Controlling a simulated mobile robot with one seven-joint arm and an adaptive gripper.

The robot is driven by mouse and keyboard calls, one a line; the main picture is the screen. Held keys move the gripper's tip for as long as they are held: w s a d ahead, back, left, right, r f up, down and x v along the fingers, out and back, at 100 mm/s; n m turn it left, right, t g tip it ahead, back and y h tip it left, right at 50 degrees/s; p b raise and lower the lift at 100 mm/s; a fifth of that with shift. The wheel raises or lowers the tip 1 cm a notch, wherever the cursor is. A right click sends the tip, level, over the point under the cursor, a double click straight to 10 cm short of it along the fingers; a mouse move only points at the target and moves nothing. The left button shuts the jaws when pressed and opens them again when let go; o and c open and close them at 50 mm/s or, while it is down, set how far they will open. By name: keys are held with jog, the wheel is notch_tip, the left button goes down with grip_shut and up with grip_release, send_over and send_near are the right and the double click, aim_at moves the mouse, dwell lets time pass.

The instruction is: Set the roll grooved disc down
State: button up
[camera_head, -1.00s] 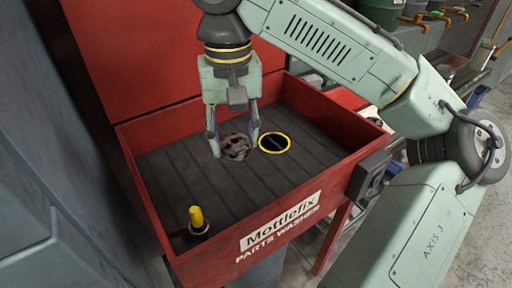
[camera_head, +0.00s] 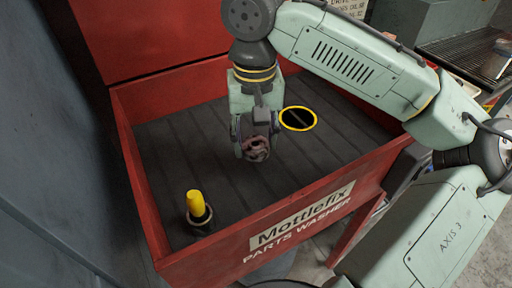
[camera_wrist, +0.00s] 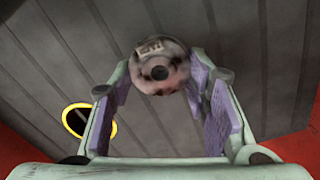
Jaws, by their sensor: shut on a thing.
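The grooved disc (camera_head: 257,149) is a dirty, mottled grey-brown roll. My gripper (camera_head: 252,148) is shut on it, inside the red parts washer (camera_head: 298,225). In the wrist view the disc (camera_wrist: 160,68) sits between the purple-padded fingers (camera_wrist: 166,95), its face with a dark centre hole turned to the camera. The dark ribbed floor (camera_head: 200,150) of the washer lies beneath it. Whether the disc touches the floor I cannot tell.
A yellow-ringed round hole (camera_head: 298,118) in the washer floor lies right of the gripper; it also shows in the wrist view (camera_wrist: 75,120). A yellow-tipped brush or nozzle (camera_head: 196,206) stands at the front left. Red walls enclose the basin, and the floor's left part is clear.

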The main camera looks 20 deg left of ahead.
aim_at(255, 150)
jog(key=shift+f, duration=1.5)
jog(key=shift+f, duration=0.2)
jog(key=o, duration=1.5)
notch_tip(255, 150, up, 12)
jog(key=shift+r, duration=0.25)
